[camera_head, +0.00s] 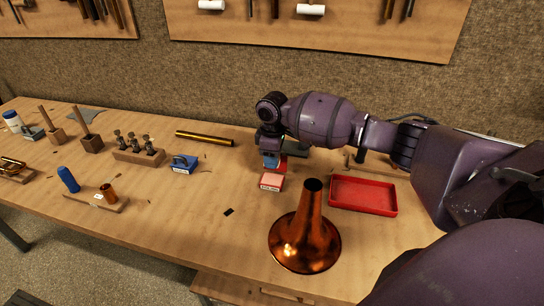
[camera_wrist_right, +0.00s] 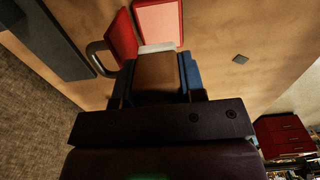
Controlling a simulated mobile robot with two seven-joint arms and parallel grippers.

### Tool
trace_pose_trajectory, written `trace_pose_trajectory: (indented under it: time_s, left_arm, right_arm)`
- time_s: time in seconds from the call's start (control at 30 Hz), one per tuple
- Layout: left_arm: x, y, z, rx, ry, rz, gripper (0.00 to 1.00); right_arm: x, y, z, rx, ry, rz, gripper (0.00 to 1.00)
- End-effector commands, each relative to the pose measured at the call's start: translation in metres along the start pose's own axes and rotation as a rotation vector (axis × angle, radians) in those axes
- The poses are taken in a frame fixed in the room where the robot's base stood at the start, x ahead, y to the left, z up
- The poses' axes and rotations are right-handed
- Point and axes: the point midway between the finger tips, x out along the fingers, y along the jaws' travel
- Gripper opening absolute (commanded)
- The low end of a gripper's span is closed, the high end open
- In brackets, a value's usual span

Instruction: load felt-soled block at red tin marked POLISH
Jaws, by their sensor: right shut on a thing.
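The red tin (camera_head: 271,182) stands open on the bench, with a pale pink fill and a white label on its front. In the right wrist view the tin (camera_wrist_right: 158,20) lies just beyond my fingertips. My right gripper (camera_head: 270,162) is over the tin's far side. It is shut on a brown block (camera_wrist_right: 158,75) with a pale strip, likely its felt sole, at the far end. Blue shows at both sides of the block. I cannot tell whether the sole touches the tin. My left gripper is not in view.
A red lid (camera_wrist_right: 122,38) and a grey curved handle lie close beside the tin. A copper bell (camera_head: 308,235) stands in front, with a red tray (camera_head: 362,195) to its right. A blue handled block (camera_head: 183,164) sits left. The bench left of the bell is mostly clear.

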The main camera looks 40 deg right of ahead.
Motion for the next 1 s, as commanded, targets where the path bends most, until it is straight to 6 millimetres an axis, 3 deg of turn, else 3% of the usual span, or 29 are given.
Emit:
trace_pose_trajectory:
  time_s: [0.5,1.0]
  left_arm:
    - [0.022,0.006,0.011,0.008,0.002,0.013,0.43]
    - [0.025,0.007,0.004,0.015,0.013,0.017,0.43]
  right_arm:
    - [0.050,-0.001,0.001,0.000,-0.006,-0.004,0.18]
    - [0.053,0.000,0.000,0.001,-0.001,0.000,0.18]
